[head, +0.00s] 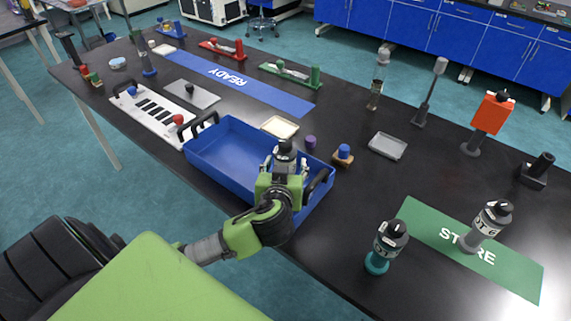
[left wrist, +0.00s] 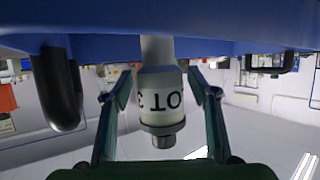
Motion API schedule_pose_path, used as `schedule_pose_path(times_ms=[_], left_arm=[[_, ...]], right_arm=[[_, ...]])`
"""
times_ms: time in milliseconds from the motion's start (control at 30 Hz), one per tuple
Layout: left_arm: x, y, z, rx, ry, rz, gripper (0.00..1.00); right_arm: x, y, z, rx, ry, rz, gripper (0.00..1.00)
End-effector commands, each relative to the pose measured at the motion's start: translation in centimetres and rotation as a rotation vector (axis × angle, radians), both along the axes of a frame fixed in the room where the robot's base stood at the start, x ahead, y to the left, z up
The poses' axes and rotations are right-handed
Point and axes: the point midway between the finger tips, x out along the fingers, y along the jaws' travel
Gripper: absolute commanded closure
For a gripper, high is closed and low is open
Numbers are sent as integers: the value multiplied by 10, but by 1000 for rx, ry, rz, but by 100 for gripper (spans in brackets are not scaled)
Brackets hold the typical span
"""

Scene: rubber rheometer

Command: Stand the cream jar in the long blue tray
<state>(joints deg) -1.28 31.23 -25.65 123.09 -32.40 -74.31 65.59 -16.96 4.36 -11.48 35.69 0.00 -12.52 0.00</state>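The cream jar (left wrist: 158,48) has a pale body, a white band lettered "LOT" and a dark cap. It is inside the long blue tray (head: 225,128), near the tray's right end; its dark cap shows in the head view (head: 285,147). In the left wrist view it appears upside down, its base end against the blue of the tray (left wrist: 235,46); whether it rests on the floor is hard to tell. My left gripper (head: 283,168) has a finger on each side of the jar, with a visible gap at each side. My right gripper is out of view.
A teal jar (head: 377,262) stands at the front table edge and a grey jar (head: 470,245) on the green STORE mat (head: 525,278). The tray has raised black handles (head: 318,184). A cream dish (head: 280,127), purple cylinder (head: 310,141) and blue-knobbed block (head: 343,156) lie just beyond it.

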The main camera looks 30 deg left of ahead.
Motion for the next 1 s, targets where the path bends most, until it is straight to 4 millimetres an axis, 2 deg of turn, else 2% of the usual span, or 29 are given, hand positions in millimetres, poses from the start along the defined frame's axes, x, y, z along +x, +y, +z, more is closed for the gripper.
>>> schedule_pose_path(times_ms=[267,367,700,833,1000], left_arm=[[-5,-4,2,-3,-1,-2,46],[-17,-10,7,-4,-1,-2,46],[-75,-40,34,-6,-2,0,46],[-89,-48,41,-5,-2,-2,46],[-98,-51,47,-2,-2,0,46]], right_arm=[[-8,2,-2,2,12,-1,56],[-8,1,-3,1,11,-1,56],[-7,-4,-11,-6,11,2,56],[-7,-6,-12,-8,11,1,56],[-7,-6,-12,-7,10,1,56]])
